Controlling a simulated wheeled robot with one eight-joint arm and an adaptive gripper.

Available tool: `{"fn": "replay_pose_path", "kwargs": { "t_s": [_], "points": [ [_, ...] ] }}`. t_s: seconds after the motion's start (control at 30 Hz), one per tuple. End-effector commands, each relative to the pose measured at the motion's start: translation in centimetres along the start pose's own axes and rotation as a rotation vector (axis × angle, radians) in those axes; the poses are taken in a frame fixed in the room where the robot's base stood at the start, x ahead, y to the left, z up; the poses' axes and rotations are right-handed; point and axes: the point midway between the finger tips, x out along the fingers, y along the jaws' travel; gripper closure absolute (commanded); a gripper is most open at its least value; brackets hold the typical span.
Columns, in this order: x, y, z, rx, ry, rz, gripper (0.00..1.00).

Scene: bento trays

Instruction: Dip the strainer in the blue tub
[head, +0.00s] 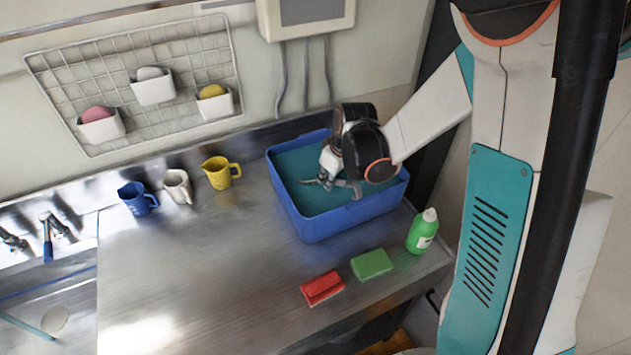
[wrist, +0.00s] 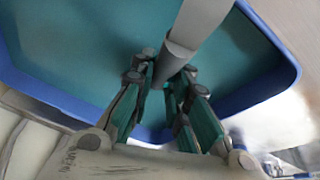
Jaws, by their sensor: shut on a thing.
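The blue tub (head: 312,228) stands at the right of the steel counter, filled with teal liquid. Its blue rim also shows in the wrist view (wrist: 279,85). My gripper (head: 333,183) is over the inside of the tub, fingers down, close to the liquid. In the wrist view, my gripper (wrist: 168,82) is shut on a grey rod-like handle (wrist: 194,28), which I take to be the strainer's. The strainer's bowl cannot be made out in either view, so I cannot tell whether it is in the liquid.
A green bottle (head: 422,232), a green sponge (head: 371,265) and a red sponge (head: 322,288) lie or stand in front of the tub. Blue (head: 137,198), white (head: 177,186) and yellow (head: 220,172) jugs stand to its left. The counter's front left is clear.

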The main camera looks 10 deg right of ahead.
Motion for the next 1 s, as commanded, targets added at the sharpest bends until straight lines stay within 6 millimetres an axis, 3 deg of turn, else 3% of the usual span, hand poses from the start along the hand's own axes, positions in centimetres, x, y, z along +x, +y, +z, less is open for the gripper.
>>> {"fn": "replay_pose_path", "kwargs": {
  "t_s": [0.37,1.0],
  "points": [
    [-0.2,0.0,-0.1,0.000,0.000,0.000,1.00],
    [-4.6,0.4,-1.5,0.000,0.000,0.000,1.00]
  ]
}}
